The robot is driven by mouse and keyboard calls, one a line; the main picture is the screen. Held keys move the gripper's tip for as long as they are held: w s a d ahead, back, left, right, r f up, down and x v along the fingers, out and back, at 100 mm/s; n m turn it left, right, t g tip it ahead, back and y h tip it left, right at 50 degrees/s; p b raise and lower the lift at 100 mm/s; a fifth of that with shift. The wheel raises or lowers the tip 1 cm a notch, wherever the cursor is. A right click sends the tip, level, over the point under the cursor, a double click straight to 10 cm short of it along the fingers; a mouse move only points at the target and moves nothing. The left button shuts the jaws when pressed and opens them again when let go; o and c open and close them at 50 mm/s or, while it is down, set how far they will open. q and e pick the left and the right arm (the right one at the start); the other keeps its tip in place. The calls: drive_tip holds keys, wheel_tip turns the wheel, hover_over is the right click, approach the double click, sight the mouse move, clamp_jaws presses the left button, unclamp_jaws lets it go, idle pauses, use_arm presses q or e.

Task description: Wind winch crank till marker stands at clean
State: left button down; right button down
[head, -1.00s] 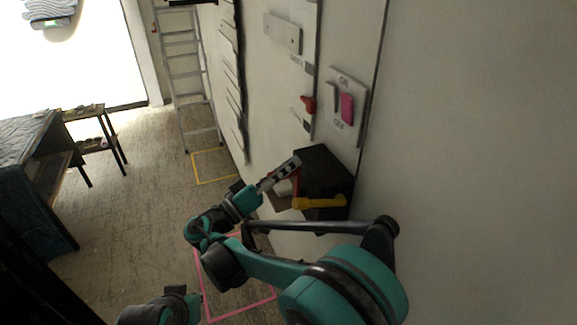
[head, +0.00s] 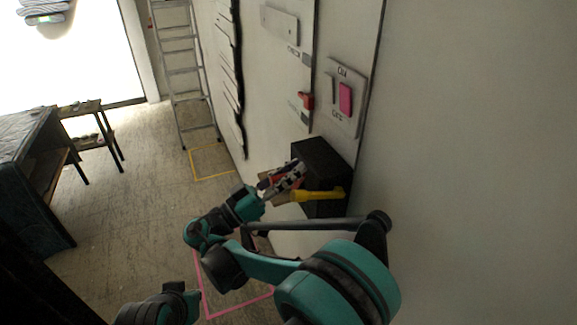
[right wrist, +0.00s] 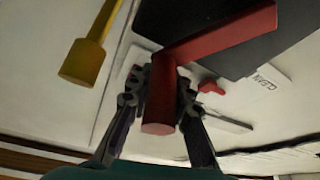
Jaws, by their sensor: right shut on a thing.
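A black winch box (head: 322,160) is fixed low on the wall. My right gripper (head: 292,176) is in front of it. In the right wrist view, its fingers (right wrist: 160,105) are shut on the grip of the red crank (right wrist: 222,37), whose arm runs across the dark box face. The red marker (head: 305,101) sits on the wall panel above the box, beside the lower of two labels too small to read there. In the right wrist view the marker (right wrist: 211,87) shows near a label reading CLEAN (right wrist: 264,82).
A yellow handle (head: 318,196) sticks out at the box's lower side. A switch plate with a pink rocker (head: 345,98) is to the upper right. A ladder (head: 183,70) leans at the back; a table (head: 30,150) stands left. The floor between is clear.

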drive_tip(key=shift+s+d+f+m+g+h, duration=0.15)
drive_tip(key=shift+s+f+m+g, duration=0.25)
drive_tip(key=shift+m, duration=0.45)
drive_tip(key=shift+s+d+f+m+g+h, duration=0.15)
drive_tip(key=shift+s+m+g, duration=0.3)
drive_tip(key=shift+m, duration=0.4)
drive_tip(key=shift+g, duration=0.25)
drive_tip(key=c, duration=1.3)
unclamp_jaws()
drive_tip(key=shift+d, duration=0.1)
drive_tip(key=shift+w, duration=0.1)
